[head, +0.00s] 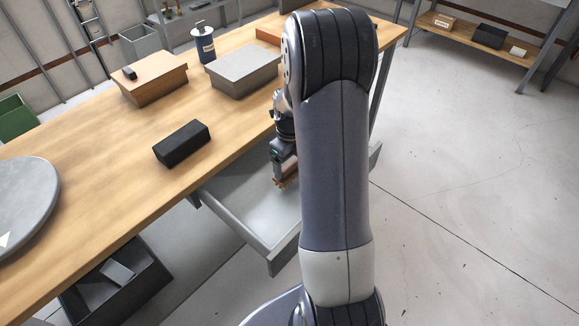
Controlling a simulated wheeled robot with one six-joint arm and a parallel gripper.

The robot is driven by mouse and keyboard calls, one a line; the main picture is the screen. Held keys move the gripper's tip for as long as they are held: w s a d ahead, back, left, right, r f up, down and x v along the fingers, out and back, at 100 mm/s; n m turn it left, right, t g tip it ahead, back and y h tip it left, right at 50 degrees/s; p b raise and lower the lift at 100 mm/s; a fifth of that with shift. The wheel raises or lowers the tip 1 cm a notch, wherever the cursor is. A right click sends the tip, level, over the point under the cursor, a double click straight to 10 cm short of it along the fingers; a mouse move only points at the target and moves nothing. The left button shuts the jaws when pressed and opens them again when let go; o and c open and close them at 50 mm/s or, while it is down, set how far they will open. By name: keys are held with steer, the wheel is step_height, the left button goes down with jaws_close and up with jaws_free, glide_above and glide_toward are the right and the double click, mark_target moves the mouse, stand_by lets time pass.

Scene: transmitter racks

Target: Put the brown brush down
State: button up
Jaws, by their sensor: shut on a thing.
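My gripper (284,165) is mostly behind my own arm, over the open grey drawer (268,262) under the table's front edge. It is shut on a small brown thing, which looks like the brown brush (287,184); only a bit of it shows below the jaws. I cannot tell whether the brush touches the drawer floor or hangs above it. The visible part of the drawer floor is bare.
A dark bin (115,285) stands below. The right floor is clear.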

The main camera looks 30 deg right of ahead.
mark_target(290, 163)
steer(key=shift+f, duration=1.05)
steer(key=shift+f, duration=0.1)
steer(key=shift+f, duration=0.15)
steer(key=o, duration=0.9)
step_height(290, 163, up, 12)
steer(key=shift+r+p, duration=0.25)
steer(key=shift+p, duration=0.25)
